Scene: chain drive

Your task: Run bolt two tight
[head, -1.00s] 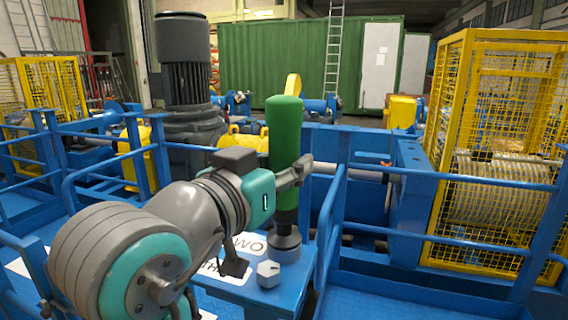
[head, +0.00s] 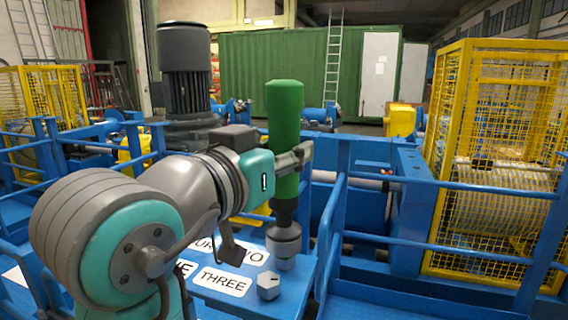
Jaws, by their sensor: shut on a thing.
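My gripper (head: 299,160) is shut on an upright tool with a thick green body (head: 285,118). Below the green part are a dark grey neck and a lighter grey socket end (head: 284,240). The socket end stands low over the blue labelled plate (head: 304,276), by the label ending in "WO" (head: 250,255). What is under the socket is hidden, so I cannot tell how it sits on a bolt. A grey hex bolt head (head: 268,286) shows in front of it, beside the label THREE (head: 222,281).
Blue railings (head: 455,253) run to the right of the plate. A yellow mesh cage (head: 500,150) around a drum stands at the right. A dark motor (head: 185,75) stands behind my arm. A green container (head: 270,60) is at the back.

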